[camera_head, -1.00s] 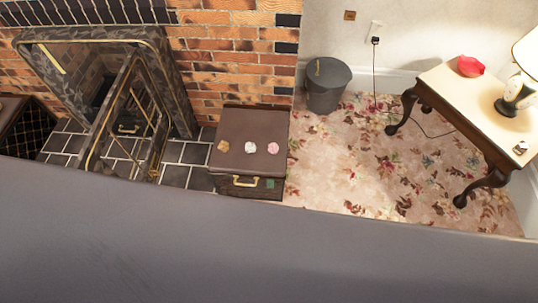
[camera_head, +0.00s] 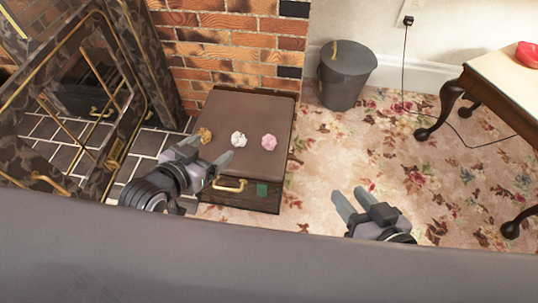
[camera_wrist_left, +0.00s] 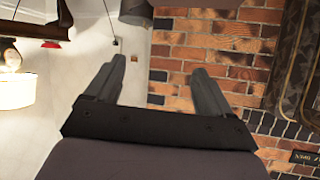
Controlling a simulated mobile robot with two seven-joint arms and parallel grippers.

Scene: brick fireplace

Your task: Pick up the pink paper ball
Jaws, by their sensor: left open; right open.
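The pink paper ball (camera_head: 269,142) lies on the brown top of a low box (camera_head: 255,108), the rightmost of three crumpled balls in the head view. A white ball (camera_head: 239,138) lies beside it, and a tan ball (camera_head: 205,135) is further left. My left gripper (camera_head: 208,154) is open and empty near the front left of the box, left of the pink ball. My right gripper (camera_head: 356,202) is open and empty over the carpet, right of the box. In the left wrist view the open fingers (camera_wrist_left: 164,85) face the wall and brickwork; no paper ball shows there.
A grey bin (camera_head: 345,78) stands behind and right of the box. A wooden table (camera_head: 505,85) is at the right. The fireplace screen (camera_head: 85,100) is at the left. Patterned carpet (camera_head: 400,150) lies open between box and table.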

